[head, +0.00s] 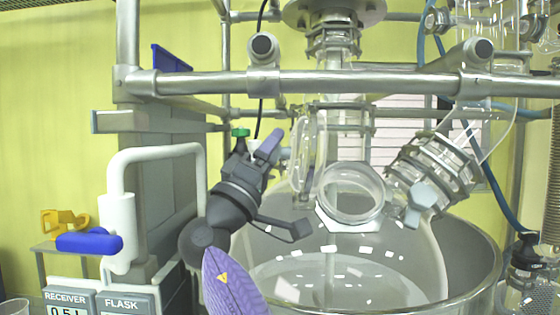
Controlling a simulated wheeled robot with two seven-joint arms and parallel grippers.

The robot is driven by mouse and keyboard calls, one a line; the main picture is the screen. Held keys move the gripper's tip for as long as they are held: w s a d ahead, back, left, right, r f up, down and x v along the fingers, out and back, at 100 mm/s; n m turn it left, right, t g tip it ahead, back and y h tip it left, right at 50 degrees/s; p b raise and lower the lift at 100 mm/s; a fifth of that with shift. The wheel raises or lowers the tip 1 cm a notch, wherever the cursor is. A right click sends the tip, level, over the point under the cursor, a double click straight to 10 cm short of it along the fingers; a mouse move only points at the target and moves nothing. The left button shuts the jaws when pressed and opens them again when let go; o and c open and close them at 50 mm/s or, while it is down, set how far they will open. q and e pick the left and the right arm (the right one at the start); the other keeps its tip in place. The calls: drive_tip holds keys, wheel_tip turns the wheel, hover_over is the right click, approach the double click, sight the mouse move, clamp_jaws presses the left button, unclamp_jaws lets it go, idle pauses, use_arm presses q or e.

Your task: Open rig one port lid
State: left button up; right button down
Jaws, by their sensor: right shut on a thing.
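The glass reactor vessel (425,262) fills the lower right, with a round port (352,195) facing me near the middle. The port's mouth looks uncovered. A clear glass lid (308,150) stands steeply tilted at the port's upper left, seen almost edge-on. My right gripper (277,148) reaches up from the lower left, left of the port. It is shut at the lid's left side, apparently on its small pale knob; the fingers partly hide the grip. My left gripper is not in view.
A steel rail (330,83) crosses above the port. A clamped glass neck (435,170) is close on the port's right. At left are a white bent pipe (120,215) with a blue grip (88,242), and display boxes (127,302). A yellow object (62,222) sits behind.

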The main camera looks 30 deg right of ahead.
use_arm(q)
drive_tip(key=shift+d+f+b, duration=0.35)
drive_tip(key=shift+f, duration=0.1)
use_arm(e)
drive_tip(key=w+a+h, duration=0.1)
drive_tip(key=w+a+f+n+g+h, duration=0.1)
drive_tip(key=shift+w+f+g, duration=0.1)
drive_tip(key=shift+w+g, duration=0.2)
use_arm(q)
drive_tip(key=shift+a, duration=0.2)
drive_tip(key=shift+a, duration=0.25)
use_arm(e)
drive_tip(key=shift+c, duration=0.4)
unclamp_jaws()
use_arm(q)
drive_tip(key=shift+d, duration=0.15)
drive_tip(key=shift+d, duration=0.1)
